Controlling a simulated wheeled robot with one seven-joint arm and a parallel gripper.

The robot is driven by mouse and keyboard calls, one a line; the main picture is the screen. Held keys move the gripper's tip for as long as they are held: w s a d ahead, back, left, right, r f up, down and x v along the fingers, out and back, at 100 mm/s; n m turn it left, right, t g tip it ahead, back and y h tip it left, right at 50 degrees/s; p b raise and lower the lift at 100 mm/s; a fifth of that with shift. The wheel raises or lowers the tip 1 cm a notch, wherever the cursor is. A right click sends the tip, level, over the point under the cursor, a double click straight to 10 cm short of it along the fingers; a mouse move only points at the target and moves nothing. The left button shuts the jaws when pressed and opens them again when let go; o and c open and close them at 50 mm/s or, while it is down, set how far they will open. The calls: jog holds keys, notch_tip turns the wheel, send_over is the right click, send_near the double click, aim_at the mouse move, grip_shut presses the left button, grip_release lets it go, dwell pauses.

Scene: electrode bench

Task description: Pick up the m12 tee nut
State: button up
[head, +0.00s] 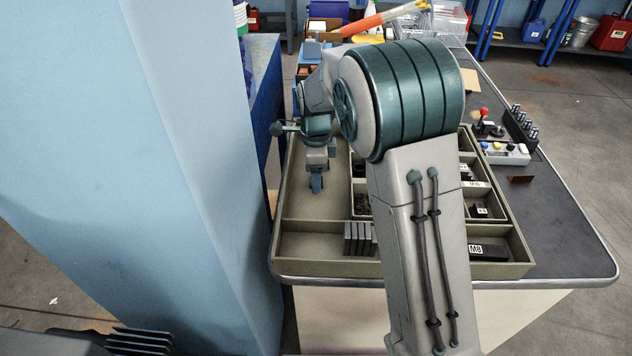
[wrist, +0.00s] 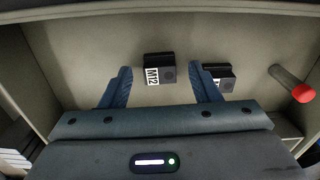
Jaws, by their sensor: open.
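The m12 tee nut (wrist: 168,68) is a small black block with a white label reading M12. It lies on the floor of a tray compartment in the wrist view. My gripper (wrist: 160,78) is open, with one blue finger on each side of the nut and visible gaps between. Nothing is held. I cannot tell how high the fingertips are above the floor. In the head view my gripper (head: 317,183) points down into the left compartment of the tray (head: 300,268). I cannot make out the nut there.
A second black labelled block (wrist: 222,74) lies close beside the right finger, which partly hides its label. A red-tipped rod (wrist: 300,92) lies farther right. Tray walls bound the compartment. Several dark plates (head: 357,238) stand in the front compartment.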

jog(key=shift+f, duration=0.25)
jog(key=c, duration=1.1)
jog(key=shift+r, duration=0.1)
